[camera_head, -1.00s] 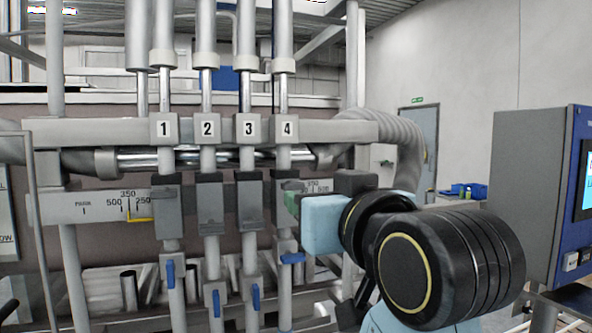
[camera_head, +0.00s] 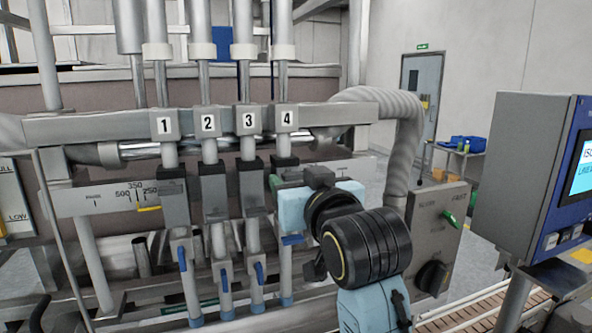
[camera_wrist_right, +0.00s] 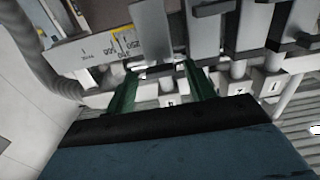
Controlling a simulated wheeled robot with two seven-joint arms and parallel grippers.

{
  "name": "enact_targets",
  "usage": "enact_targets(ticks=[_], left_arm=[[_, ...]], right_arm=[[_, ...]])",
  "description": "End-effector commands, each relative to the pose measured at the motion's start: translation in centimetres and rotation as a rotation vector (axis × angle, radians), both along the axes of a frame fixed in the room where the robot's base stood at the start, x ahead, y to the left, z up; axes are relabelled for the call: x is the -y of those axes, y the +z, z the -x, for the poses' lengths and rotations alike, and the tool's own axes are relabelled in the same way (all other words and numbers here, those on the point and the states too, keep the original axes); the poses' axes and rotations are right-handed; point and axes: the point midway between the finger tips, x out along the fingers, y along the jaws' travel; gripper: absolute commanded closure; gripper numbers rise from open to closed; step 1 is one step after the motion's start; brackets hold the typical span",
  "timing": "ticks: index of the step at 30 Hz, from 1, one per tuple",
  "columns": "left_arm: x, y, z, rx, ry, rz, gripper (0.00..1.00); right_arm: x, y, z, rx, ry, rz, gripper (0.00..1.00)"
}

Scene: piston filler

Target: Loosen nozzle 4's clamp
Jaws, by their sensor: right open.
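Nozzle 4 (camera_head: 285,268) is the rightmost of the vertical nozzles, below the block marked 4 (camera_head: 287,118). Its clamp (camera_head: 287,162) shows only its dark top edge; my right gripper covers the rest. My right gripper (camera_head: 273,184) is in front of nozzle 4 at clamp height, its green fingers pointing left towards the machine. In the right wrist view, its two green fingers (camera_wrist_right: 160,70) are apart with nothing clearly held between them. A grey clamp block (camera_wrist_right: 150,20) lies beyond the fingertips there; I cannot tell whether they touch it. My left gripper is not in view.
Nozzles 1 to 3 stand close on the left, with grey clamps (camera_head: 213,192) and blue handles (camera_head: 259,271). A marked scale plate (camera_head: 110,199) runs behind them. A grey control box (camera_head: 437,235), corrugated hose (camera_head: 402,140) and screen cabinet (camera_head: 520,175) stand right of my arm.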

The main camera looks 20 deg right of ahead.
Motion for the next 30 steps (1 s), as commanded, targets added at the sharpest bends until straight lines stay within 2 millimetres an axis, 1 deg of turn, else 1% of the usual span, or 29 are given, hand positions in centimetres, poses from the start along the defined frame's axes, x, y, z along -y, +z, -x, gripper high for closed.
enact_targets(ticks=[1,5,14,24,30], left_arm=[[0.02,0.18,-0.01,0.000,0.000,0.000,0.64],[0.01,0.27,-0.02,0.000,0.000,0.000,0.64],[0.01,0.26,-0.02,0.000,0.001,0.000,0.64],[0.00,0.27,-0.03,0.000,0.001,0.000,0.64],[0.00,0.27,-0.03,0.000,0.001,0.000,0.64]], right_arm=[[-0.01,0.05,-0.52,-0.002,-0.001,0.001,0.45],[-0.02,0.03,-1.21,0.000,0.000,0.000,0.45],[-0.03,0.01,-1.35,0.001,0.000,0.000,0.45],[-0.02,0.03,-1.33,0.001,0.000,0.000,0.90],[-0.01,0.04,-1.32,0.001,0.000,0.011,0.90]])
